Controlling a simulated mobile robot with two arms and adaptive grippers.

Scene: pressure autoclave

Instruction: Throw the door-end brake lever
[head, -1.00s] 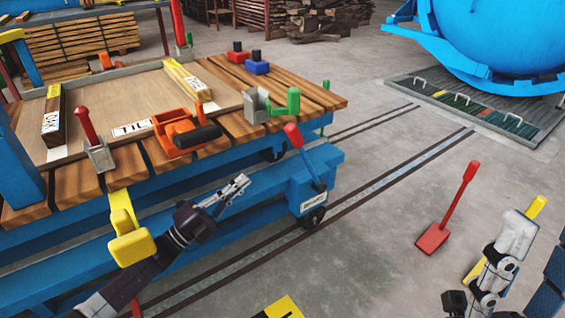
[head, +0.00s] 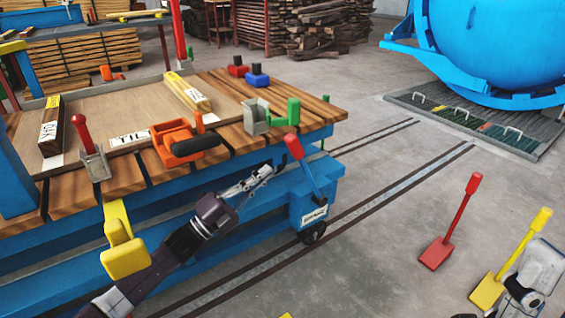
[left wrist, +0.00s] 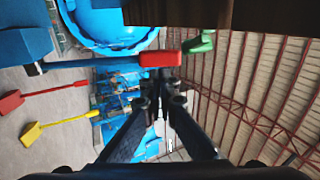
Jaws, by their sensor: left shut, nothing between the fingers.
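The brake lever (head: 308,170) has a red grip and a blue-grey shaft. It rises, leaning up and left, from a blue labelled box at the cart's corner nearest the blue vessel. My left gripper (head: 268,171) is shut and empty, just left of the lever and a little below its red grip. In the left wrist view the red grip (left wrist: 160,59) lies just beyond the closed fingertips (left wrist: 165,85). I cannot tell whether they touch.
The wooden cart deck (head: 128,175) carries an orange clamp (head: 190,142), a green-handled bracket (head: 293,112) and another red lever (head: 80,130). A yellow paddle (head: 124,258) hangs at its side. Red (head: 450,225) and yellow (head: 510,262) paddles stand on the floor. The floor along the rails is clear.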

